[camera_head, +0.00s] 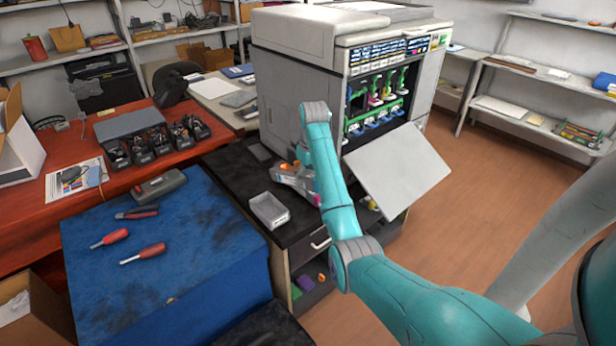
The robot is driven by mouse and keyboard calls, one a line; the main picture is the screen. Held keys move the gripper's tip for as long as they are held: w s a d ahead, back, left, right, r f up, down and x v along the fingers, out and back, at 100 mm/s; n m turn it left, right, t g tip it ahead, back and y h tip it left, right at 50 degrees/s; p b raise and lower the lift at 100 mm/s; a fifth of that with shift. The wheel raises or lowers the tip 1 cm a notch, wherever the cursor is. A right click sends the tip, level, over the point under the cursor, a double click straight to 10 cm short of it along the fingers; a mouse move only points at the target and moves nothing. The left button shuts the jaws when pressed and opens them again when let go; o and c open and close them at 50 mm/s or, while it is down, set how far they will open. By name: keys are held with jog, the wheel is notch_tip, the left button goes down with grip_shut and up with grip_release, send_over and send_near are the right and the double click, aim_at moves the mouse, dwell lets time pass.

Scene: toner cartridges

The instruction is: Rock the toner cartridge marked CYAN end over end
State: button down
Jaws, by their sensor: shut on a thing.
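The open printer (385,102) stands at the back centre, with coloured toner parts in its front bay. My arm reaches down to the black cabinet top in front of the printer. My gripper (303,182) is low over that top, partly hidden behind my own arm. It is shut on a small greyish toner cartridge (286,173) with orange bits at its upper end. The cartridge looks tilted. Its marking is too small to read, so I cannot confirm CYAN. I cannot tell whether it touches the cabinet top.
A grey open tray (269,211) sits on the black cabinet (270,243), left of my gripper. The printer's front door (398,170) hangs open to the right. A blue bench (190,240) at the left holds screwdrivers (143,254), pliers and a dark case (158,184).

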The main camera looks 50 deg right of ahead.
jog(key=t+h, duration=0.1)
jog(key=t, duration=0.3)
jog(key=shift+s+t, duration=0.1)
jog(key=shift+t, duration=0.3)
jog(key=t+h, duration=0.1)
jog(key=t, duration=0.1)
jog(key=shift+t, duration=0.4)
jog(key=shift+r+t, duration=0.15)
jog(key=shift+t, duration=0.55)
jog(key=shift+w+r+g, duration=0.1)
jog(key=shift+w+g, duration=0.15)
jog(key=shift+g, duration=0.65)
jog(key=shift+s+g+y, duration=0.15)
jog(key=shift+g+y, duration=0.25)
jog(key=shift+g, duration=1)
jog(key=shift+f, duration=0.2)
